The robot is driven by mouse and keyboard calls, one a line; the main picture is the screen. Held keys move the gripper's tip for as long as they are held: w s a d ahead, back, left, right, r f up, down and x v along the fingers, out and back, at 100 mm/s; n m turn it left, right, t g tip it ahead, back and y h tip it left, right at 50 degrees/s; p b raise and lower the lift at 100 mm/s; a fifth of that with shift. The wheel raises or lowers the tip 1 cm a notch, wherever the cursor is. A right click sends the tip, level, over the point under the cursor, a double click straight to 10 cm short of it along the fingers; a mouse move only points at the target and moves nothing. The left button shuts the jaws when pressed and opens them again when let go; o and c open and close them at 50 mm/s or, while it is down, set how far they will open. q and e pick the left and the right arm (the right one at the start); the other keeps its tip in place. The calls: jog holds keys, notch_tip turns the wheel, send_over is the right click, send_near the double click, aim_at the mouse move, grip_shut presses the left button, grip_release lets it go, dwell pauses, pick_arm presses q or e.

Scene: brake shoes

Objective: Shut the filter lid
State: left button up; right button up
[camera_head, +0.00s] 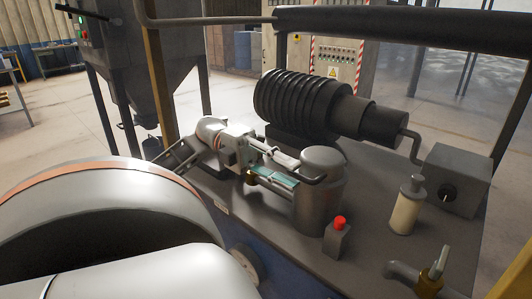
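A grey metal canister (318,212), which looks like the filter, stands upright on the dark machine bench. Its rounded lid (322,157) is on top, and I cannot tell whether it is fully seated. A dark bar-like handle (311,180) sticks out at the left, near the lid's edge. My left gripper (296,172) reaches in from the left, with its fingers apart and teal pads showing. Its fingertips are close beside the canister and the handle. I cannot tell whether they touch. My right gripper is not in view.
A ribbed dark motor (305,102) lies behind the canister. A red-button box (337,238), a cream cylinder (406,207), a grey box (455,182) and a tap (425,272) stand right and in front. A dark pipe (400,28) crosses above.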

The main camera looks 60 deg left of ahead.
pick_arm(q)
jog(key=v, duration=0.7)
jog(key=shift+a, duration=0.35)
jog(key=shift+s, duration=0.15)
